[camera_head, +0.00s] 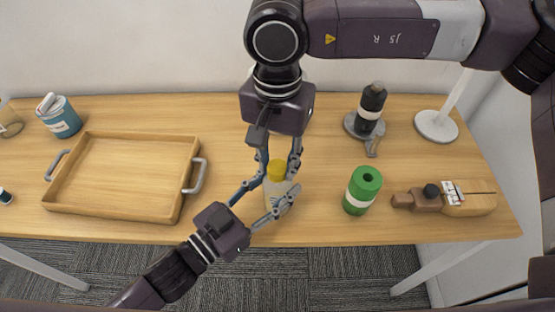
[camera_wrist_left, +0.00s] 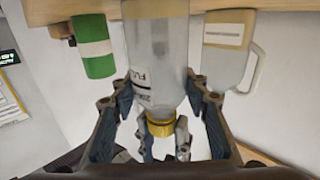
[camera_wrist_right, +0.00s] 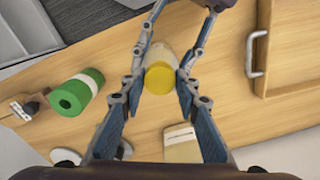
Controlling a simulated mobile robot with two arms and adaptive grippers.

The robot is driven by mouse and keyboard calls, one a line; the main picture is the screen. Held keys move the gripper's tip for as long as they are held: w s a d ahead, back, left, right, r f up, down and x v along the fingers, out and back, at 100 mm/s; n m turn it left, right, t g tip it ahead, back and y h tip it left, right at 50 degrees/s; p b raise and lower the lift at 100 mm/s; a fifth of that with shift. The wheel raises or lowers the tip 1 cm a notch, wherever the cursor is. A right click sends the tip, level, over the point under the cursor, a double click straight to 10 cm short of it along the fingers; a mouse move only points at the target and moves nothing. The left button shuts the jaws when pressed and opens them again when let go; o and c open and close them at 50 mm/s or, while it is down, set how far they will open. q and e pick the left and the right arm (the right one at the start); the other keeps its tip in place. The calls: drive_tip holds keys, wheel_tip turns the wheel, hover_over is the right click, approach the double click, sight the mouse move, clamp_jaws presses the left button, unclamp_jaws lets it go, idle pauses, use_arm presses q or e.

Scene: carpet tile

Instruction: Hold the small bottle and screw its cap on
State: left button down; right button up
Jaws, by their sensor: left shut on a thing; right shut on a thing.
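The small bottle (camera_head: 279,201) is pale, with a yellow cap (camera_head: 277,168) at its top, and stands upright near the front edge of the table. My left gripper (camera_head: 270,193) comes from the front left and is shut on the bottle's body. My right gripper (camera_head: 278,175) reaches down from above, its two fingers on either side of the cap and shut on it. The left wrist view shows the bottle (camera_wrist_left: 157,65) upside down, with the cap (camera_wrist_left: 160,126) between the right fingers. The right wrist view shows the cap (camera_wrist_right: 159,78) from above. The threads are hidden.
A wooden tray (camera_head: 125,215) with grey handles lies at left, a blue can (camera_head: 62,122) behind it. At right are a green roll (camera_head: 362,190), a dark bottle (camera_head: 371,105) and a wooden board (camera_head: 470,203). A pale jug (camera_wrist_left: 232,55) shows in the left wrist view.

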drive_tip(key=m, duration=0.6)
clamp_jaws()
drive_tip(key=m, duration=0.4)
drive_tip(key=shift+m, duration=0.4)
drive_tip(key=m, duration=1.1)
drive_tip(key=shift+m, duration=0.3)
drive_tip(key=o, duration=1.3)
unclamp_jaws()
drive_tip(key=shift+o, duration=0.2)
wheel_tip(320, 180, up, 12)
